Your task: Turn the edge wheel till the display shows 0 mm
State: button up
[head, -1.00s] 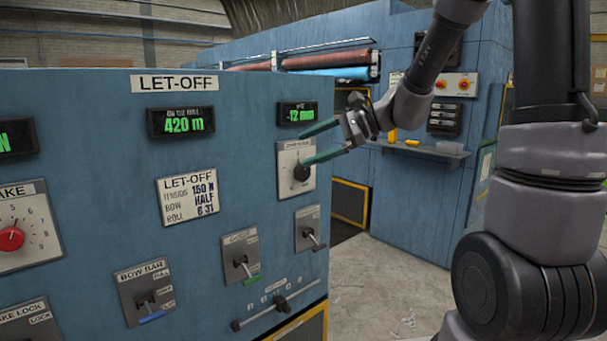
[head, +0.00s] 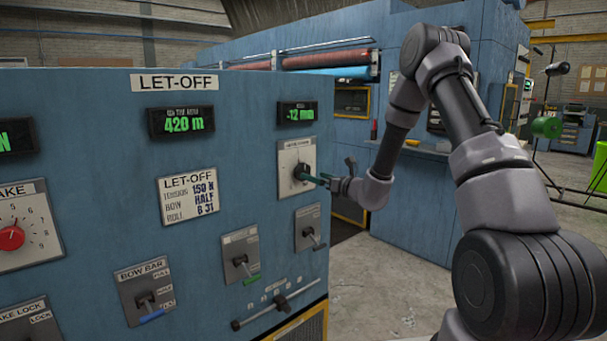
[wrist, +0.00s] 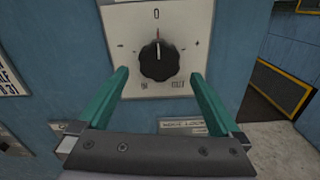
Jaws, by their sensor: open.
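The edge wheel is a black ribbed knob (wrist: 157,62) on a pale square plate (wrist: 187,20) with a 0 at the top and a plus mark on the right. Its red pointer line is close to the 0. In the head view the knob (head: 300,172) sits below a small display (head: 298,114) that reads -12 mm in green. My gripper (wrist: 160,80) is open, its two green fingers on either side of the knob in the wrist view, with gaps between. In the head view my gripper (head: 312,177) is right at the knob; contact is not clear.
Below the wheel is a small lever switch (head: 309,230); another lever (head: 241,258) is lower left. A horizontal slider bar (head: 277,304) runs beneath. The 420 m display (head: 182,122) is to the left. Open floor lies right of the blue cabinet.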

aim_at(304, 181)
jog(key=x, duration=0.7)
jog(key=shift+a, duration=0.1)
jog(key=c, duration=1.2)
jog(key=shift+o, duration=0.2)
jog(key=shift+m, duration=0.4)
jog(key=m, duration=1.1)
